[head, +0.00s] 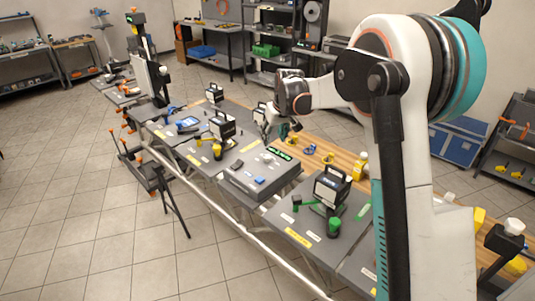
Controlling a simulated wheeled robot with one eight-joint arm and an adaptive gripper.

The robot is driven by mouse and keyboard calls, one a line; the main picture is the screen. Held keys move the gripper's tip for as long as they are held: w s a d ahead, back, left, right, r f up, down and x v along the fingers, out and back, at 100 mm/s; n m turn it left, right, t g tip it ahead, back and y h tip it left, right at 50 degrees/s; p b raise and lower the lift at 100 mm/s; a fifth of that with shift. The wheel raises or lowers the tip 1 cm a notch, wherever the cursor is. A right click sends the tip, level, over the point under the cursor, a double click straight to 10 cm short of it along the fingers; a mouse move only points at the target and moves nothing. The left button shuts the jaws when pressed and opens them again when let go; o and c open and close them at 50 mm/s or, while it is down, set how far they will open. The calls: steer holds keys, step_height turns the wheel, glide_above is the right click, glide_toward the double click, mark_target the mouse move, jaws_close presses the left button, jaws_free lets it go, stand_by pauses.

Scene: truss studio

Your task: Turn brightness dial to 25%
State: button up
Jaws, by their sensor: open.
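My white arm reaches across the upper right of the head view and bends down over the long workbench. My gripper (284,130) is small and dark at its end, above the bench behind the grey control box (257,187). It is open, and nothing shows in it. The grey box has small light and blue parts on top. Nearer stands a black-handled device (330,187) with green knobs around it. A similar device (222,126) stands farther left with yellow parts beside it. Labels are too small to read, so I cannot tell which part is the brightness dial or its setting.
The workbench (300,240) has dark panels and a wooden strip, crowded with small fixtures. A black tripod (172,200) stands at its left side. Blue cases (458,140) sit at the right. The tiled floor (80,190) is clear at the left.

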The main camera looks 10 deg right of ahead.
mark_target(267, 157)
steer(key=b+x, duration=0.2)
steer(key=x, duration=1.1)
steer(key=shift+f+b, duration=0.1)
steer(key=shift+b, duration=0.25)
steer(key=c, duration=1.1)
